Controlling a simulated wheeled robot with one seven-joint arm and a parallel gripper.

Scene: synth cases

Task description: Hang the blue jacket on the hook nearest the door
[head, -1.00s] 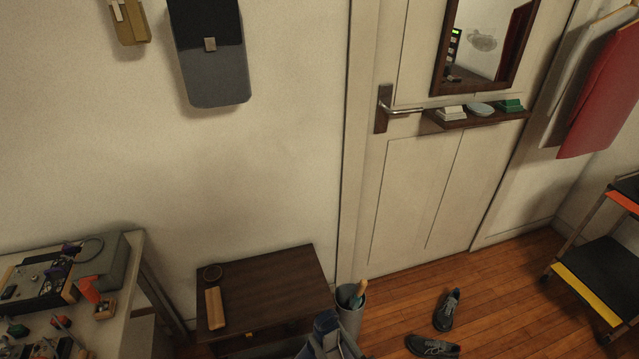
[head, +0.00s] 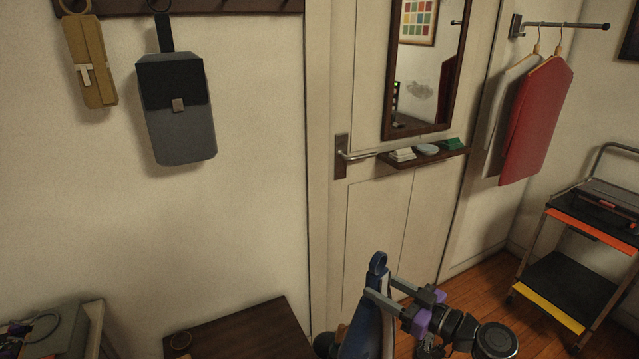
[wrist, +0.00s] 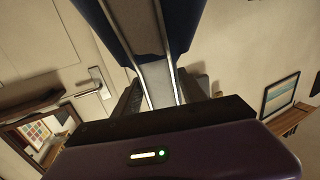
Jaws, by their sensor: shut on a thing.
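The blue jacket (head: 366,328) hangs upright at the bottom middle of the head view, with a blue loop at its top. My gripper (head: 380,287) is shut on it just below the loop, in front of the door (head: 375,225). In the wrist view the jacket (wrist: 185,22) runs up from between my fingers, blue at both sides and grey in the middle. The dark hook board (head: 232,5) is cut by the top edge, left of the door. A tan bag (head: 88,60) and a grey-black bag (head: 180,125) hang from it. The hook nearest the door is not clearly visible.
A dark low cabinet (head: 245,335) stands below the board. A small shelf (head: 425,157) and mirror (head: 405,110) are on the door. A rail (head: 570,26) with a red garment (head: 535,120) and a shelved cart (head: 570,285) are at right. The wall right of the bags is bare.

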